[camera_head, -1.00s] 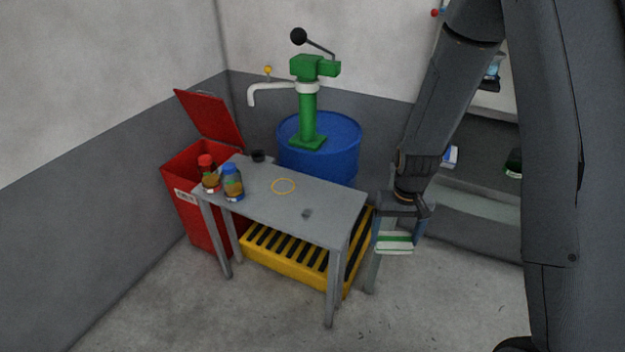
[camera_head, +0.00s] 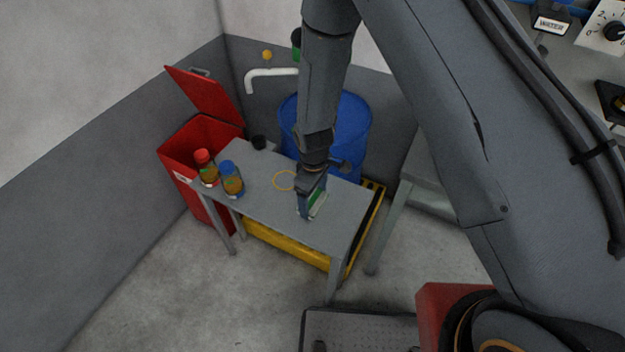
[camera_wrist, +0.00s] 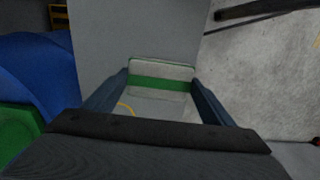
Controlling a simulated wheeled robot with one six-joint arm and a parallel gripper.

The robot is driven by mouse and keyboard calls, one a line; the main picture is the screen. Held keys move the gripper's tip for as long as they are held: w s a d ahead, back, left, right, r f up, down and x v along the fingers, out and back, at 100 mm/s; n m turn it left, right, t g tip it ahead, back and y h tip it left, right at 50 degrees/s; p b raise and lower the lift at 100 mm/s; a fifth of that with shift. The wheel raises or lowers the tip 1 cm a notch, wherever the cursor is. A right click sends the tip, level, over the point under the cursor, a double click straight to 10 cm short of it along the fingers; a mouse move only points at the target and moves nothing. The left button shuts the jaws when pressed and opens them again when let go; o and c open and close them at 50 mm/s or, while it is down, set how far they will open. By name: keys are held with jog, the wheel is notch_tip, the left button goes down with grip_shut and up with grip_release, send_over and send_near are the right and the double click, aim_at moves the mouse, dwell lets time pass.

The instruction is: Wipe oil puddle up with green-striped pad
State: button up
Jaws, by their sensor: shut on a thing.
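My gripper (camera_head: 309,206) is shut on the green-striped pad (camera_head: 319,203), low over the right half of the grey table (camera_head: 262,205). I cannot tell whether the pad touches the tabletop. In the wrist view the pad (camera_wrist: 160,84), pale with a green band, sits between the two fingers of my gripper (camera_wrist: 158,98). No oil puddle shows now; the small dark patch seen earlier on the table is hidden around my gripper.
Two bottles, one red-capped (camera_head: 207,170) and one blue-capped (camera_head: 231,181), stand at the table's left end. An open red bin (camera_head: 188,150), a blue drum (camera_head: 345,125) and a yellow pallet (camera_head: 290,247) surround the table.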

jog(key=shift+a+f, duration=0.2)
jog(key=shift+f, duration=0.1)
jog(key=shift+f+b, duration=2.05)
jog(key=shift+f, duration=1.8)
jog(key=shift+w+a, duration=0.25)
jog(key=shift+a, duration=0.6)
jog(key=shift+c, duration=0.4)
jog(key=shift+w+a+r+b, duration=0.1)
jog(key=shift+w+a+b, duration=0.2)
jog(key=shift+a, duration=0.3)
jog(key=shift+w+a+r+b, duration=0.15)
jog(key=shift+w+a, duration=0.1)
jog(key=shift+a, duration=0.3)
jog(key=shift+d+f, duration=0.2)
jog(key=shift+d, duration=0.2)
jog(key=shift+s+d+r, duration=0.1)
jog(key=shift+s+d, duration=0.2)
jog(key=shift+d, duration=0.15)
jog(key=shift+s+d+p, duration=0.15)
jog(key=shift+d+p, duration=0.05)
jog(key=shift+p, duration=0.1)
jog(key=shift+s+d, duration=0.25)
jog(key=shift+d, duration=0.5)
jog(key=shift+s+d+r, duration=0.15)
jog(key=shift+d, duration=0.05)
jog(key=shift+a+r+p, duration=0.15)
jog(key=shift+r+p, duration=0.4)
jog(key=shift+r, duration=0.3)
jog(key=shift+r+p, duration=1.65)
jog(key=shift+r, duration=1.3)
